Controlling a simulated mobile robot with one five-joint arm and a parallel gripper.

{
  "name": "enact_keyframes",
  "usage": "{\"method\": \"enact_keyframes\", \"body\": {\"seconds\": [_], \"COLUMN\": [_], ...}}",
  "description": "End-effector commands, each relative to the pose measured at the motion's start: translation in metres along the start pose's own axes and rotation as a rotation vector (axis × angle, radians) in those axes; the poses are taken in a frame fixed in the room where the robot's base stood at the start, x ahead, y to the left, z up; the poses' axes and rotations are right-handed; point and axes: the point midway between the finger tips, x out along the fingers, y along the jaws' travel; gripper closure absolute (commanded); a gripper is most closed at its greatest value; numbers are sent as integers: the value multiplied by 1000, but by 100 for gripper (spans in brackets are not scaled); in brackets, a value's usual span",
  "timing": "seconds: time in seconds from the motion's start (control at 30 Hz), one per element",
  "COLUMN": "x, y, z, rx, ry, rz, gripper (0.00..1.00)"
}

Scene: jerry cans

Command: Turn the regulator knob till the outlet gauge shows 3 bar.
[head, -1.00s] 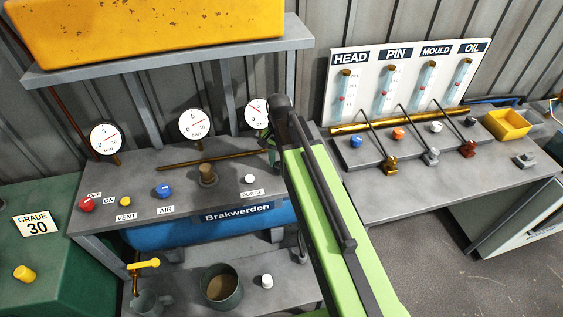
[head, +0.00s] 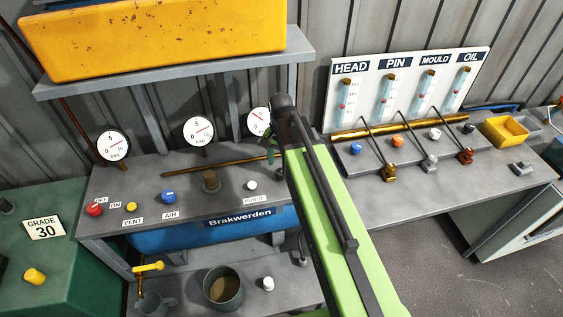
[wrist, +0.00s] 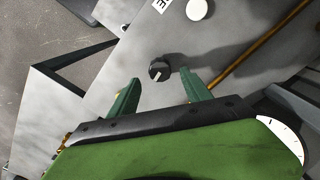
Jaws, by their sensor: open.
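A small black knob (wrist: 159,71) with a white mark stands on the grey bench in the wrist view. My gripper (wrist: 160,86) is open, with its green fingers on either side of the near edge of the knob and not closed on it. A dial edge (wrist: 284,140) shows at the lower right of the wrist view. The left gauge (head: 113,146) and middle gauge (head: 199,131) have red needles pointing up-right.
A white knob (head: 251,185) stands by the PURGE label, left of my arm. A brown rod (head: 228,164) lies behind it. Blue (head: 168,197), yellow (head: 131,207) and red (head: 95,210) knobs stand further left. A bench with levers (head: 430,180) is at the right.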

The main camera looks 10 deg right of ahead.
Motion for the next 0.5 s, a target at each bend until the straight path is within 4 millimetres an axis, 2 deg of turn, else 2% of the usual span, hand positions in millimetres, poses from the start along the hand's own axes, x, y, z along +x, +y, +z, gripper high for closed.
{"method": "enact_keyframes", "body": {"seconds": [0.03, 0.5], "x": [-23, -124], "y": [0, 0], "z": [0, 0], "rx": [0, 0], "ry": [0, 1], "rz": [0, 0], "gripper": [43, 43]}}
